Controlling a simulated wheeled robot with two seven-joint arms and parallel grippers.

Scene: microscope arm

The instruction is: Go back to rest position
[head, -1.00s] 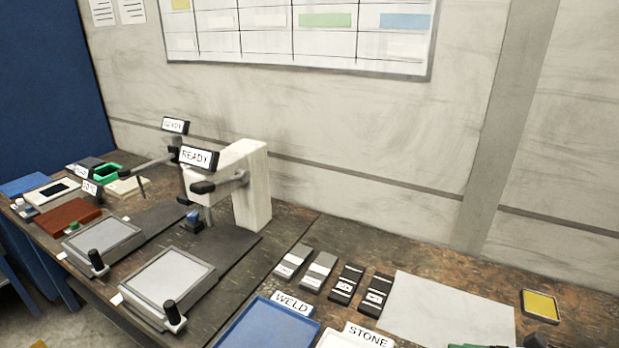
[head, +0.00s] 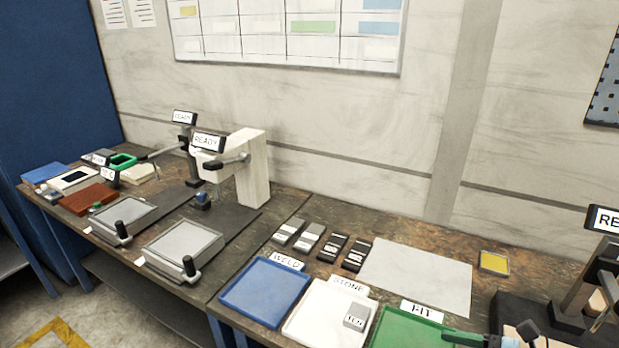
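I see nothing held there. My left gripper is not in view. A white microscope arm (head: 250,180) stands on the left bench with a READY sign (head: 209,142). Another READY sign (head: 184,117) stands behind it. A dark microscope arm (head: 585,285) stands at the far right, partly cut off.
A blue tray (head: 265,292) and a white tray (head: 306,318) line the bench front. A small grey block (head: 356,317) lies in the white tray. A grey sheet (head: 418,275) and a yellow pad (head: 494,262) lie behind. Floor shows at the lower left.

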